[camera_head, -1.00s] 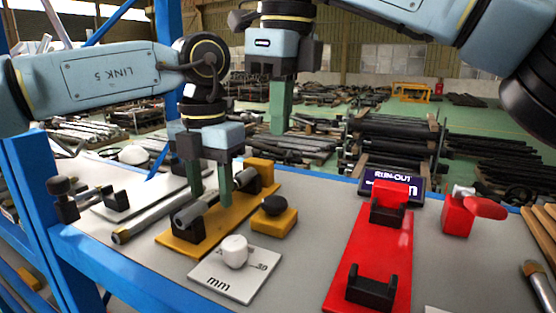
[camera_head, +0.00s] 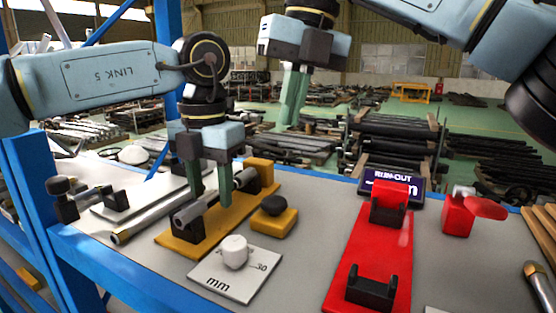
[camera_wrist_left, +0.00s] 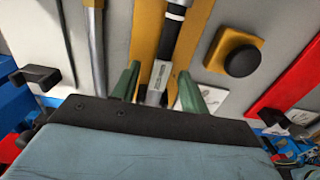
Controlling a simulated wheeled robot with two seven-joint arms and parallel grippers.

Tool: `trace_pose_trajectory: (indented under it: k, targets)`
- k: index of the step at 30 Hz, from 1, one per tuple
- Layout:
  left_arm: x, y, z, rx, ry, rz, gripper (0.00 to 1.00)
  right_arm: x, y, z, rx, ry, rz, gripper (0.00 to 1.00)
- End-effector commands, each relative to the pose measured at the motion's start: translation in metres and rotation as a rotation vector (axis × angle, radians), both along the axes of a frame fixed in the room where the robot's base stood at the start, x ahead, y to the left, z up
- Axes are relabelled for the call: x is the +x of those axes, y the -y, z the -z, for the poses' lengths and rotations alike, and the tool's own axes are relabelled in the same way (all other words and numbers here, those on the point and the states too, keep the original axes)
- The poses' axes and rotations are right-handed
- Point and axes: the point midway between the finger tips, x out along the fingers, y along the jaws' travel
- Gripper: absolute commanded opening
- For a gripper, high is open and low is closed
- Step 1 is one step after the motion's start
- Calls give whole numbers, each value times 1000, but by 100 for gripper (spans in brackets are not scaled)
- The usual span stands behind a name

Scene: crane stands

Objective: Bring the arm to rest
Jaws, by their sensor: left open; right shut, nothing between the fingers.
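My left gripper (camera_head: 210,202) is open. Its green fingers reach down either side of a grey shaft (camera_head: 187,217) on the yellow stand (camera_head: 221,217). In the left wrist view the shaft (camera_wrist_left: 158,80), with dark and pale bands, lies between the spread fingers (camera_wrist_left: 160,88). I cannot tell whether a finger touches it. My right gripper (camera_head: 291,122) is shut and empty, raised in the air behind the bench with its fingers pointing down, slightly tilted.
A red stand (camera_head: 370,250) with black cradles is empty at the right. A RUN-OUT display (camera_head: 421,191), a red clamp-like device (camera_head: 458,215), a yellow block with black knob (camera_head: 274,218) and a white dial plate (camera_head: 228,284) stand around. Another metal rod (camera_head: 135,227) lies left of the yellow stand.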

Motion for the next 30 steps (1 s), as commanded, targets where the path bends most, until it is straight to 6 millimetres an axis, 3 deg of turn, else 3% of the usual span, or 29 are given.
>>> trace_pose_trajectory:
  k: [18, 30]
  targets:
    - [0, 0, 0, 0, 0, 0, 44, 9, 10, 16, 77, -195, 546, 0]
    - [0, 0, 0, 0, 0, 0, 44, 10, 12, 19, 86, -241, 657, 0]
